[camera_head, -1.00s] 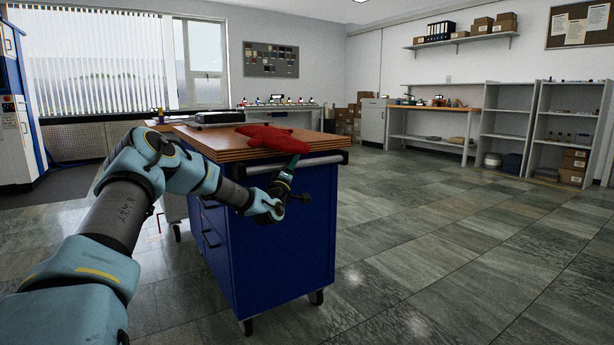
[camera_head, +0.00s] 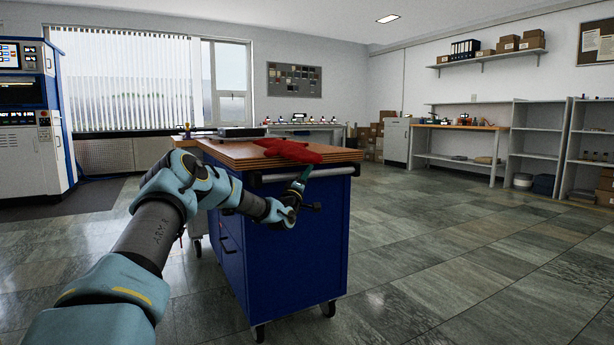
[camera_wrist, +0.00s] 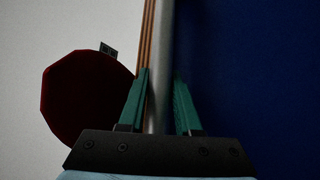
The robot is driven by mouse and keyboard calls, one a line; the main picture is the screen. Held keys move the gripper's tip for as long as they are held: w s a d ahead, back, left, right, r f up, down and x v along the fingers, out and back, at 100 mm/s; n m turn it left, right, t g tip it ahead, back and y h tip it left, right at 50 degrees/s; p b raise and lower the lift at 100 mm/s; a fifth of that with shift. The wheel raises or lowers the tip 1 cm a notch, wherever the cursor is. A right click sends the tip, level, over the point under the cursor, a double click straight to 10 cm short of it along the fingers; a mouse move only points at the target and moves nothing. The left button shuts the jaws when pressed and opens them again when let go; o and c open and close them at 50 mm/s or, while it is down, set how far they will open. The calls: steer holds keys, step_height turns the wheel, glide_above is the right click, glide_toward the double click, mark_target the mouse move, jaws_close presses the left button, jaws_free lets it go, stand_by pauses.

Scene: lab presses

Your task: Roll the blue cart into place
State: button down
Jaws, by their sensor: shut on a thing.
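The blue cart (camera_head: 290,260) stands in front of me on castors, with drawers on its left side and a wooden top (camera_head: 225,152). Its pale bar handle (camera_head: 318,172) runs along the near top edge. My gripper (camera_head: 305,172) is at this handle, right of the middle. In the wrist view, the green fingers of my gripper (camera_wrist: 160,100) stand on either side of the handle bar (camera_wrist: 160,60), shut on it. The cart's blue panel (camera_wrist: 250,80) fills the right of that view.
A red cloth-like thing (camera_head: 290,150) and a dark flat case (camera_head: 242,132) lie on the cart top. A blue-and-white machine (camera_head: 30,150) stands at the left. A bench (camera_head: 455,127) and shelves (camera_head: 535,145) line the right wall. The tiled floor right of the cart is clear.

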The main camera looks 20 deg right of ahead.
steer(key=c, duration=1)
jaws_free()
steer(key=shift+w+d+f, duration=0.1)
steer(key=shift+f, duration=0.4)
steer(key=o, duration=0.3)
steer(key=shift+r, duration=0.1)
steer(key=shift+o, duration=0.5)
steer(key=shift+d+r, duration=0.1)
steer(key=shift+r, duration=0.05)
steer(key=p+v, duration=0.1)
steer(key=v, duration=1)
steer(key=shift+p, duration=0.3)
steer(key=shift+w, duration=0.1)
steer(key=shift+d, duration=0.1)
